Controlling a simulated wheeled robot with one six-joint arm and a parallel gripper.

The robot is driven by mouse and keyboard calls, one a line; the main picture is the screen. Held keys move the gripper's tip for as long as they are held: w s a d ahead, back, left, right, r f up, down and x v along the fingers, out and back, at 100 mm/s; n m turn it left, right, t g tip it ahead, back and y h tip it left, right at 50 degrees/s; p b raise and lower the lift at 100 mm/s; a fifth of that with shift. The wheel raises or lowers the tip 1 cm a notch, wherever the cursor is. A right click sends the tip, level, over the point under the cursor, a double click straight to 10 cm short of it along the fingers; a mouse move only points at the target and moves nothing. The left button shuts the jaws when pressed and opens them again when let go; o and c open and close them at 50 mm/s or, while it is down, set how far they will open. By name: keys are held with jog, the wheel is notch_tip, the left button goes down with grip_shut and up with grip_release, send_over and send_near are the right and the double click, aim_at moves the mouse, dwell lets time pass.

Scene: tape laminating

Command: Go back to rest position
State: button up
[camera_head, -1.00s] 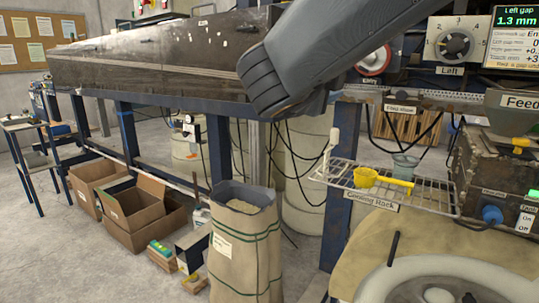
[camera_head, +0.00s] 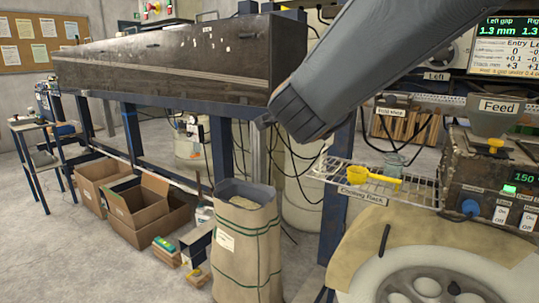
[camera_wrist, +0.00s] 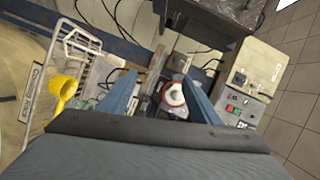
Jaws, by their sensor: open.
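My gripper (camera_wrist: 160,92) is in the wrist view, with its two blue fingers spread apart and nothing held between them. Beyond the gap between the fingers lies a round red-and-white part (camera_wrist: 172,94), well past the fingertips. In the head view my grey arm crosses the upper middle, in front of the long dark machine body (camera_head: 170,55) and its blue frame. The fingers themselves cannot be made out in that view.
The cooling rack (camera_head: 340,178) holds a yellow scoop (camera_head: 378,178); the rack also shows at left in the wrist view (camera_wrist: 72,45). A feed hopper (camera_head: 497,117) stands at right. A large sack (camera_head: 245,245) and cardboard boxes (camera_head: 150,215) stand on the floor.

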notch_tip(320, 180, down, 10)
jog(key=s+a+n+g+y+p, duration=0.2)
jog(key=n+g+y, duration=0.15)
jog(key=n, duration=0.45)
jog(key=s+d+f+n+g+y+p, duration=0.1)
jog(key=s+d+f+n+g, duration=0.1)
jog(key=s+f, duration=0.5)
jog(key=s+d+f+n+g+p, duration=0.2)
jog(key=s+d+f+n+g, duration=0.1)
jog(key=s+f+n+g, duration=0.2)
notch_tip(320, 180, down, 2)
jog(key=s+g, duration=0.1)
jog(key=s, duration=0.1)
jog(key=shift+s+d+f+y, duration=0.15)
jog(key=shift+s+d+y, duration=0.1)
jog(key=shift+s+y, duration=0.1)
jog(key=s+d+f+n+g, duration=0.1)
jog(key=s, duration=0.2)
jog(key=s+d+f+n+g+p, duration=0.1)
jog(key=s+d+g, duration=0.1)
jog(key=s, duration=0.2)
jog(key=s+d+f+n+g+h, duration=0.1)
jog(key=s+d, duration=0.1)
jog(key=s, duration=0.1)
jog(key=shift+s+d+g, duration=0.15)
jog(key=shift+s+g, duration=0.2)
jog(key=shift+s, duration=0.05)
jog(key=shift+c, duration=0.4)
